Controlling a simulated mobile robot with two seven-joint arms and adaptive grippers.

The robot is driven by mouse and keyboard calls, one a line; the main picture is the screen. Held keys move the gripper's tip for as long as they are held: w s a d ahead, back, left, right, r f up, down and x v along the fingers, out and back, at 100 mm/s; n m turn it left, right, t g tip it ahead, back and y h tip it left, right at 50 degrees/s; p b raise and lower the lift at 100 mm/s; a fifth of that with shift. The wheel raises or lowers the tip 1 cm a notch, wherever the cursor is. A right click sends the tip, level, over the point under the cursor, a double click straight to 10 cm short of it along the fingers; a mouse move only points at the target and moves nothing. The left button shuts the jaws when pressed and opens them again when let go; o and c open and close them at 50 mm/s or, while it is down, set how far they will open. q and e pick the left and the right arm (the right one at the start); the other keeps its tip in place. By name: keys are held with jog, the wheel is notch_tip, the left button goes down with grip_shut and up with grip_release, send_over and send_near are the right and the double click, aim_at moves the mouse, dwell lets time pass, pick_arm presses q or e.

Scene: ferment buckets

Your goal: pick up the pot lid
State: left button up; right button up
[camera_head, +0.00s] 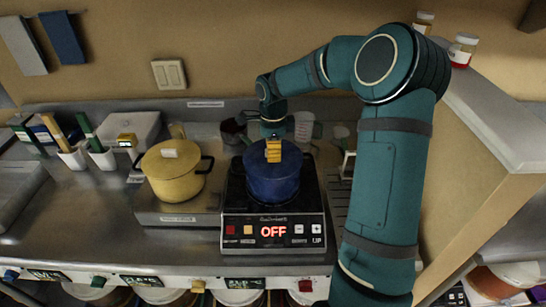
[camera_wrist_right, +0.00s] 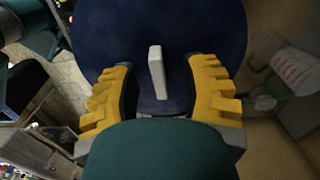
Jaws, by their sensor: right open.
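The blue pot (camera_head: 275,185) stands on the cooktop with its blue lid on. In the right wrist view the lid (camera_wrist_right: 215,22) fills the upper middle, and its upright pale handle (camera_wrist_right: 157,72) lies between my fingers. My right gripper (camera_head: 273,151) is over the lid in the head view. It also shows in the right wrist view (camera_wrist_right: 163,72), its yellow fingers open with a gap on each side of the handle. In the head view the gripper hides the handle. A yellow pot (camera_head: 173,180) with its own lid stands to the left. My left gripper is out of view.
The cooktop (camera_head: 273,230) shows "OFF" in red. A measuring jug (camera_head: 304,127) stands behind the blue pot. Pale cups (camera_head: 103,158) with colored items stand at the left. A partition (camera_head: 490,110) bounds the right side. Bare counter (camera_head: 85,215) lies at front left.

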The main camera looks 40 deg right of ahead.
jog(key=shift+f, duration=0.15)
grip_shut()
dwell(0.4)
